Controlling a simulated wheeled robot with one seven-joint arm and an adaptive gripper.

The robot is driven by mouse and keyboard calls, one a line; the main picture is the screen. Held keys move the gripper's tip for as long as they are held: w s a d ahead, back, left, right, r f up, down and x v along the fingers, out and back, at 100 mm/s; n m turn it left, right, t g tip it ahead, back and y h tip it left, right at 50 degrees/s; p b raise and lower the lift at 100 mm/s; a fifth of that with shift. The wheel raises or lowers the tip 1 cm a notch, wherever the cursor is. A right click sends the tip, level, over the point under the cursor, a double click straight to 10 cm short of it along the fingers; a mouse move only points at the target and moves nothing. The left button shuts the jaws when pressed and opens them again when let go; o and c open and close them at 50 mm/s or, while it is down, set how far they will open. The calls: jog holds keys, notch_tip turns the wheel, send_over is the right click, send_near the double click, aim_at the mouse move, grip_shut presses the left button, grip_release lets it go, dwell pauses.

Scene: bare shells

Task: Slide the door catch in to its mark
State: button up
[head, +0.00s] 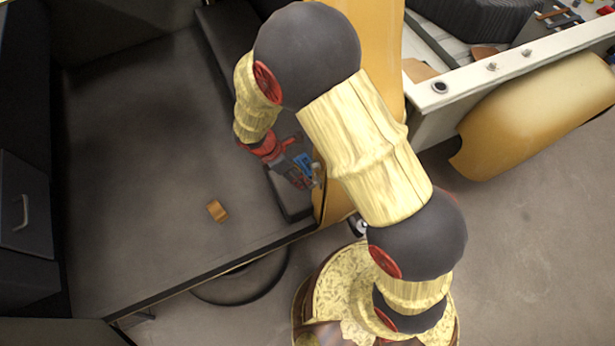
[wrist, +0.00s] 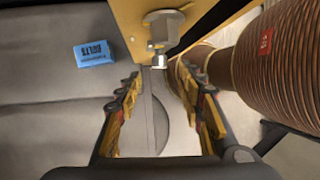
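The door catch (wrist: 163,28) is a grey metal fitting with a small knob, mounted on a yellow panel (wrist: 125,22) at the top of the wrist view. In the head view, a small pale metal piece (head: 317,172) at the edge of the yellow panel appears to be the same catch. My gripper (wrist: 159,76) is open, its two fingers apart on either side below the knob, with nothing between them. In the head view my gripper (head: 296,172) is partly hidden by my arm. I cannot make out the mark.
A blue box labelled bolts (wrist: 94,53) lies on the grey surface left of the catch; it also shows in the head view (head: 303,162). A white-edged bench (head: 520,62) stands at upper right.

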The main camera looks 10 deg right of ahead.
jog(key=x, duration=0.7)
jog(key=shift+w, duration=0.1)
jog(key=shift+r, duration=0.1)
jog(key=shift+c, duration=0.6)
jog(key=c, duration=0.8)
grip_shut()
